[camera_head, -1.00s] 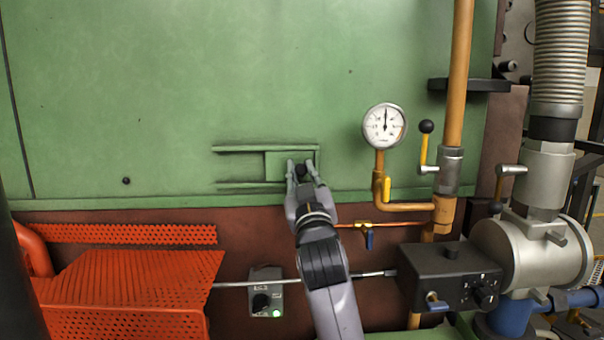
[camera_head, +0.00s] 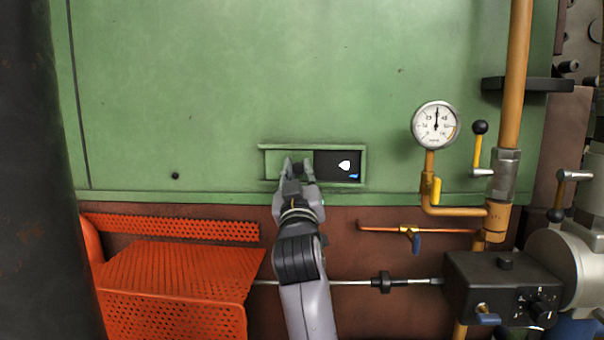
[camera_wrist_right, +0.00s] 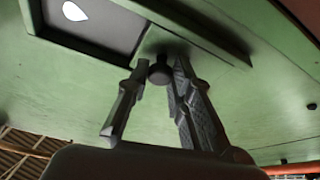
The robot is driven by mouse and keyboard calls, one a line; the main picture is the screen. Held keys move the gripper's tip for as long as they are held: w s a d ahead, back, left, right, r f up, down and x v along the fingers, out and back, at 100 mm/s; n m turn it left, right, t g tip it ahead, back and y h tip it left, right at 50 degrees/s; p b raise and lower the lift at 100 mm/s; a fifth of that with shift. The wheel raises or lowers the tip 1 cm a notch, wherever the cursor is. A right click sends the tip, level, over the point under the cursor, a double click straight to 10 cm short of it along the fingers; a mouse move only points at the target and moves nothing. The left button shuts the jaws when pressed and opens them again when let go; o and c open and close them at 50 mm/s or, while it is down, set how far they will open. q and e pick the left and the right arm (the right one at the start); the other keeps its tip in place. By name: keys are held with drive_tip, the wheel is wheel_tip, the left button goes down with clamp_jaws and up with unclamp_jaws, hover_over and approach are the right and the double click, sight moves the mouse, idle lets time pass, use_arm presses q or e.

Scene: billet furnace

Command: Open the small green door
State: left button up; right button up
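The small green door (camera_head: 275,164) is a sliding panel between two green rails on the furnace wall, at the left end of its frame. To its right a dark opening (camera_head: 328,166) shows, with a white shape and a blue patch inside. My right gripper (camera_head: 299,168) is at the door's right part, its fingers around the black knob. In the right wrist view the knob (camera_wrist_right: 159,71) sits between the fingertips (camera_wrist_right: 160,68), with hardly any gap on either side. The opening (camera_wrist_right: 95,22) shows there at the upper left. My left gripper is out of view.
A pressure gauge (camera_head: 436,126) and orange pipes (camera_head: 512,80) with valve levers stand to the right. Below are an orange perforated guard (camera_head: 180,275), a thin metal rod (camera_head: 350,283) and a black control box (camera_head: 500,287). The green wall above the door is clear.

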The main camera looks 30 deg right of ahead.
drive_tip(key=o, duration=0.4)
drive_tip(key=v, duration=0.7)
drive_tip(key=shift+s+a, duration=0.15)
drive_tip(key=shift+s, duration=0.05)
idle(0.4)
